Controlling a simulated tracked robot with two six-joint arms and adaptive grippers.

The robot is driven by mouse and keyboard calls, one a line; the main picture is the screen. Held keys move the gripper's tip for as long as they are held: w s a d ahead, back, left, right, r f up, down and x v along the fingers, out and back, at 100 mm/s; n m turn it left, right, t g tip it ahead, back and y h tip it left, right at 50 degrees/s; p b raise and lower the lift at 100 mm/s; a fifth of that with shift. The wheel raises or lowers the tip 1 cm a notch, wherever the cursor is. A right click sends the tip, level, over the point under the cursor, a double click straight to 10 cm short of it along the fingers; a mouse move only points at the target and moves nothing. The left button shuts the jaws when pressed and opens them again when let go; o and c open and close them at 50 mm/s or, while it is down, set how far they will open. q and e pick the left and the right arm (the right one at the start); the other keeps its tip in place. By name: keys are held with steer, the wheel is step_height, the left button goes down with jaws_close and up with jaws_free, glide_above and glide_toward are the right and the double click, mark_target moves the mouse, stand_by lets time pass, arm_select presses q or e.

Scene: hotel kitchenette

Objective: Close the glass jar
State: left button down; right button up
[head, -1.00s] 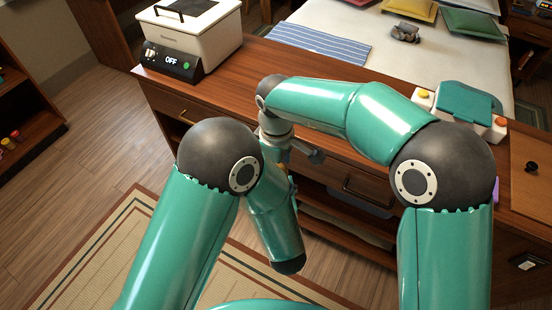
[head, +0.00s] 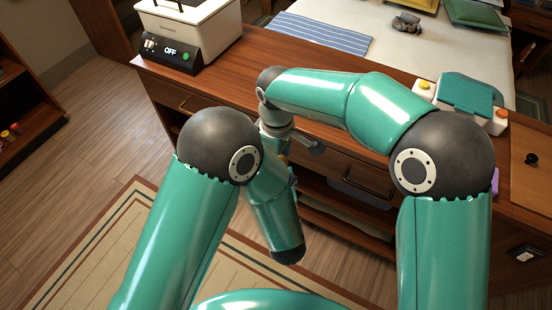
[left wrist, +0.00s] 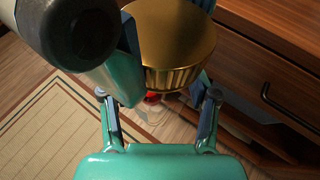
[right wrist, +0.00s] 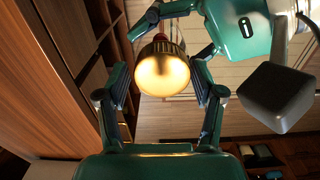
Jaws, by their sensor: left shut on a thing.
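A gold ribbed lid (left wrist: 178,38) fills the top middle of the left wrist view, with a bit of red and clear glass of the jar (left wrist: 152,112) below it. The lid also shows in the right wrist view (right wrist: 162,75), its flat face towards that camera. My left gripper (left wrist: 160,100) is shut on the jar just under the lid; its fingertips are partly hidden. My right gripper (right wrist: 160,80) has one finger on each side of the lid; whether they press on it I cannot tell. In the head view my arms hide the jar and lid.
The wooden counter (head: 330,130) with drawers stands right beside my grippers. On it are a white appliance marked OFF (head: 190,30), a striped cloth (head: 320,32) and a teal-topped box (head: 465,95). A patterned rug (head: 110,240) lies on the floor below.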

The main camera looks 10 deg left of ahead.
steer(key=shift+o, duration=0.9)
step_height(320, 180, up, 12)
steer(key=shift+f, duration=0.1)
stand_by(0.3)
